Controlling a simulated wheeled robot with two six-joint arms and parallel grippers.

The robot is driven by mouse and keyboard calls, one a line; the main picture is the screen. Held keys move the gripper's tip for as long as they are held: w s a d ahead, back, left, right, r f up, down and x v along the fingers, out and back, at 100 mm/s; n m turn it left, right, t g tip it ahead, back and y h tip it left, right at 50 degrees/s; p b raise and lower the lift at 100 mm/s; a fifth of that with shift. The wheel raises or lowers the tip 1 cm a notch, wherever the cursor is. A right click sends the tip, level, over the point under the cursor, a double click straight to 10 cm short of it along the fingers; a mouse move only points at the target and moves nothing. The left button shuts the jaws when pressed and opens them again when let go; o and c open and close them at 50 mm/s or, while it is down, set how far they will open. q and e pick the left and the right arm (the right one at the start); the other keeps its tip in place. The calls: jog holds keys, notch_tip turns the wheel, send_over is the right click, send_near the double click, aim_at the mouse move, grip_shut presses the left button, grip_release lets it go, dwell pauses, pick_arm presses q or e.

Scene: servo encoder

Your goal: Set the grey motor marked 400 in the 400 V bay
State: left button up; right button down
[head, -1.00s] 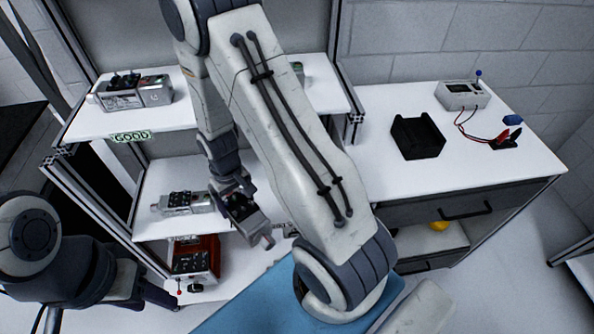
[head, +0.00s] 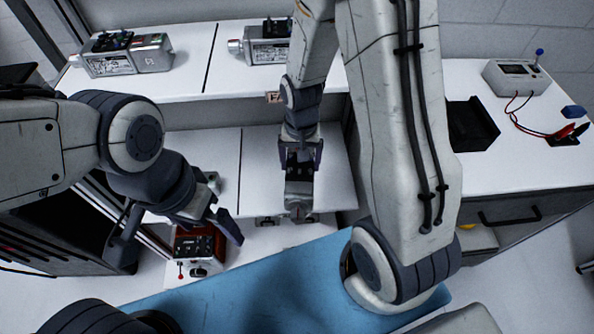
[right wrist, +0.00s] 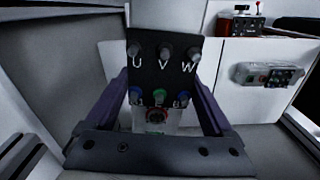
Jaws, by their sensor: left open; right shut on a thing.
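My right gripper (head: 301,160) is shut on a grey motor (head: 299,197) at the right half of the lower shelf (head: 338,180). In the right wrist view the motor's black terminal block (right wrist: 163,68) shows U, V and W between the fingers of the right gripper (right wrist: 160,112). No 400 mark is readable on it, and I cannot tell whether it touches the shelf. My left gripper (head: 182,236) is open and empty, near a red box. No bay label for 400 V is readable.
Two grey motors stand on the upper shelf, one left (head: 125,55) and one mid-shelf (head: 262,45). Another motor (right wrist: 268,75) lies right in the right wrist view. A red box (head: 200,247) sits low left. A black tray (head: 472,125) and a meter (head: 516,78) are on the right bench.

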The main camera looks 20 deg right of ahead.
jog(key=s+a+f+m+b, duration=0.2)
jog(key=s+f+m+b, duration=0.45)
jog(key=b, duration=0.65)
jog(key=s+a+f+m+b, duration=0.1)
jog(key=s+f+m+b, duration=0.3)
jog(key=f+m+b, duration=0.75)
jog(key=w+d+r+n+b, duration=0.1)
jog(key=w+d, duration=0.2)
jog(key=w, duration=0.7)
jog(key=w+d, duration=0.2)
jog(key=w, duration=0.7)
jog(key=shift+w+d+f+b, duration=0.1)
jog(key=shift+f+b, duration=0.4)
jog(key=shift+f, duration=0.95)
jog(key=shift+d+f+b, duration=0.1)
jog(key=shift+f+b, duration=0.35)
jog(key=shift+f, duration=0.95)
jog(key=shift+w+f, duration=0.15)
jog(key=shift+f, duration=0.15)
jog(key=shift+r, duration=0.1)
